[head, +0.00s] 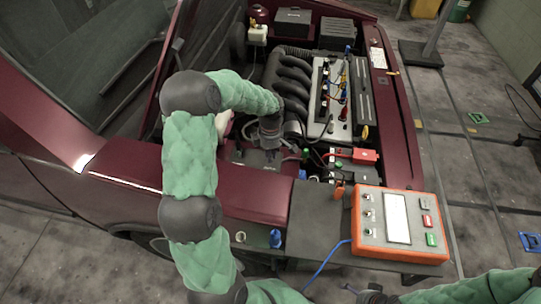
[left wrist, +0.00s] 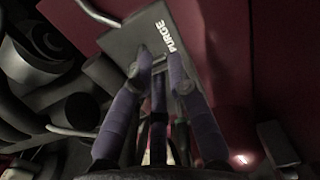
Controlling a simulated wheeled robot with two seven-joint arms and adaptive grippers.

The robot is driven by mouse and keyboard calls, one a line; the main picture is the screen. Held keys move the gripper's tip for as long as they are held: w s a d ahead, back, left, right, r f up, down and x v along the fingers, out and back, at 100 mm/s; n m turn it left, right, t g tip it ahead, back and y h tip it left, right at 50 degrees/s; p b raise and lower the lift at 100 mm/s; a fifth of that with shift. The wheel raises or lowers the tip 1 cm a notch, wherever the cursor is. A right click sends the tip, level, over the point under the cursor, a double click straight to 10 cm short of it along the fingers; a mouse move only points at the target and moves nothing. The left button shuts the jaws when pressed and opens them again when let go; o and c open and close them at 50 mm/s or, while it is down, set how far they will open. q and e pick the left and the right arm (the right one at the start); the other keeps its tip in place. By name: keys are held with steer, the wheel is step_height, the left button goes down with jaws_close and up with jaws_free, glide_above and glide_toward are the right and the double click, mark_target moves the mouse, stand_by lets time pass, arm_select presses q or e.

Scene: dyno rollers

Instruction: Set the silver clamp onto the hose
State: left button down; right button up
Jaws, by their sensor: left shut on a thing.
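My left arm reaches over the red fender into the engine bay, and my left gripper (head: 269,140) points down there. In the left wrist view its purple fingers (left wrist: 160,66) are closed together in front of a dark box marked PURGE (left wrist: 150,38). A small pale piece shows at the fingertips and looks like the silver clamp (left wrist: 133,68), mostly hidden by the fingers. Thin metal pipes come out beside the box, but I cannot pick out the hose with certainty. My right gripper (head: 372,295) is at the bottom edge, only partly seen.
A small ring (head: 240,237) and a blue piece (head: 275,238) are on the fender edge. An orange tester (head: 400,224) lies on the dark mat at the front right. The engine (head: 325,95) and ribbed black intake pipes (head: 288,80) crowd the bay around the gripper.

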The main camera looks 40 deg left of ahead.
arm_select(q)
steer(key=shift+w+a+r, duration=0.1)
steer(key=shift+w+r, duration=0.05)
steer(key=shift+w, duration=0.05)
steer(key=c, duration=1.3)
jaws_free()
steer(key=shift+o, duration=0.9)
steer(key=shift+s, duration=0.1)
step_height(320, 180, up, 12)
